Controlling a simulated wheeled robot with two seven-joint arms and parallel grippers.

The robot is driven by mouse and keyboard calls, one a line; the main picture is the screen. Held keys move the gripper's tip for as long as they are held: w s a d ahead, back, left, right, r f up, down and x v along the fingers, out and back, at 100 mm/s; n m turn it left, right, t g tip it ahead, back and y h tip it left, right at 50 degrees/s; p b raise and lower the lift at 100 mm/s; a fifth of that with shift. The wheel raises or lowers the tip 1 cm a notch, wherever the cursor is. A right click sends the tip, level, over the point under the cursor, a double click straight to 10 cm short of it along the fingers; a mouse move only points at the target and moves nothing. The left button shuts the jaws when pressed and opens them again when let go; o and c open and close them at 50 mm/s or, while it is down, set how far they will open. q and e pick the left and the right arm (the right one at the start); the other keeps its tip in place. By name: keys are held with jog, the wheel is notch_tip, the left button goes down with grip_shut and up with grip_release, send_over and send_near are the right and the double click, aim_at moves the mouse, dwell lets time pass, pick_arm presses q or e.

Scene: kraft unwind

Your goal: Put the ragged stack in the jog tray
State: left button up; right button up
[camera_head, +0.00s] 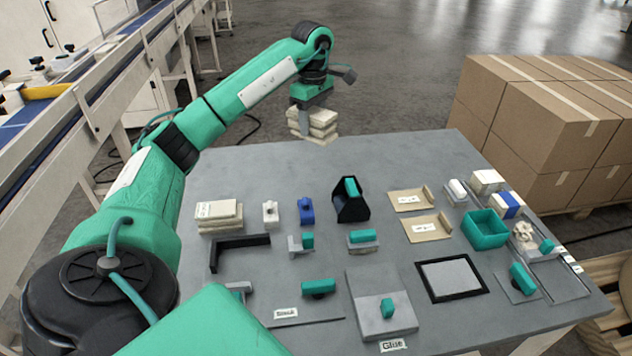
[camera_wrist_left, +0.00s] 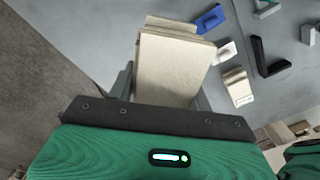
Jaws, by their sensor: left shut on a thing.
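The ragged stack (camera_head: 314,125) is a pile of cream paper packs with uneven edges. My left gripper (camera_head: 312,104) is shut on it and holds it near the table's back edge. In the left wrist view the stack (camera_wrist_left: 172,65) sits between the fingers, its far layers jutting out unevenly. Two tan trays (camera_head: 440,228) with raised ends and labels lie right of the table's middle; a black L-shaped edge piece (camera_head: 240,250) lies at the left. The labels are too small to tell which is the jog tray. My right gripper is not in view.
Another cream stack (camera_head: 218,216) sits at the table's left. A black holder (camera_head: 352,208), a green open box (camera_head: 485,229), a black-framed pad (camera_head: 452,278) and several green-handled tools crowd the grey table (camera_head: 290,165). Its back strip is clear. Cardboard boxes (camera_head: 545,125) stand behind right.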

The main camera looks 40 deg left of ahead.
pick_arm(q)
notch_tip(320, 180, down, 12)
jog(key=shift+p, duration=0.6)
jog(key=shift+f, duration=0.6)
notch_tip(320, 180, down, 4)
jog(key=shift+f+p, duration=0.1)
jog(key=shift+p, duration=0.2)
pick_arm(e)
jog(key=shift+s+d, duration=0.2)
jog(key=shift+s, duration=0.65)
pick_arm(q)
jog(key=shift+f, duration=0.1)
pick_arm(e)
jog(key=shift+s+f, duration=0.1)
pick_arm(q)
jog(key=o, duration=1)
jog(key=shift+o, duration=0.2)
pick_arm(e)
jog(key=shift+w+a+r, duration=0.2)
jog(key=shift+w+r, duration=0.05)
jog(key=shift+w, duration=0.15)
